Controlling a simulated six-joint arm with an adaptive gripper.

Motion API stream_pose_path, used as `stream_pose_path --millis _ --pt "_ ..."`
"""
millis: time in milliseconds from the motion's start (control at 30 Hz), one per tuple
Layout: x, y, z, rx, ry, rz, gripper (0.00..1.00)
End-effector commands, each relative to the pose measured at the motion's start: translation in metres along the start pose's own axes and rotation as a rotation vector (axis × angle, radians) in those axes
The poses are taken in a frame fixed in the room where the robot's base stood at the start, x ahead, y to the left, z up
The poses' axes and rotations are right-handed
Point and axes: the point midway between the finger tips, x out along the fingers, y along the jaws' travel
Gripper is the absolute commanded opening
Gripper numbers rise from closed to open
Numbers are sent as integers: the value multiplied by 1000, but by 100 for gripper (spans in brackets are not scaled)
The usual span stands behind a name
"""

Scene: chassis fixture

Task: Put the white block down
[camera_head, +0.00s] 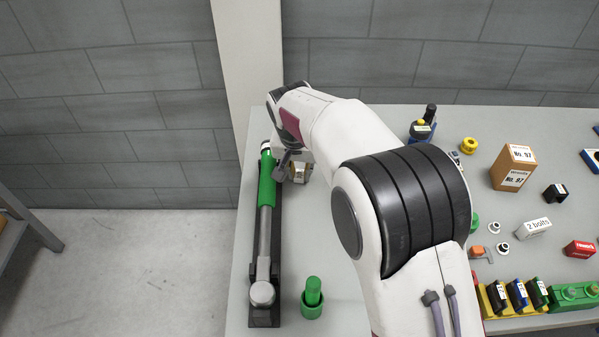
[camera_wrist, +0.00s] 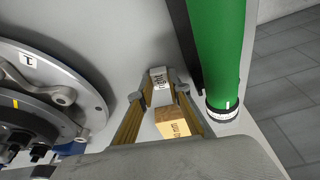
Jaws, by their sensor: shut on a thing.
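The white block (camera_wrist: 159,77), with dark lettering on it, is between the fingertips of my gripper (camera_wrist: 160,93) in the wrist view. My gripper is shut on it. A tan block (camera_wrist: 173,116) with printed letters shows between the fingers, nearer the wrist camera; I cannot tell whether the two touch. In the head view my gripper (camera_head: 291,170) is low at the left side of the table, just right of the green-handled tool. The block is too small and hidden there to tell clearly, and I cannot tell whether it touches the table.
The long tool with a green sleeve (camera_head: 268,182) lies in a dark holder close left of my gripper. A green peg in a cup (camera_head: 312,298) stands at the front. A carton (camera_head: 513,167) and several small parts stand on the right. Bare grey table (camera_head: 328,225) lies between.

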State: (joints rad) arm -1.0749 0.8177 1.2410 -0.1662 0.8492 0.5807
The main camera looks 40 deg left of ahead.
Motion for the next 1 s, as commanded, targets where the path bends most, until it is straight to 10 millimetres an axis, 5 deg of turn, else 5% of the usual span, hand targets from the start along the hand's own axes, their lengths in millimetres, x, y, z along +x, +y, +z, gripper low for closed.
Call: stream_pose_path --millis 433,1000 --pt "-34 0 -10 1 3 0 0" --pt "-44 9 36 -1 1 0 0"
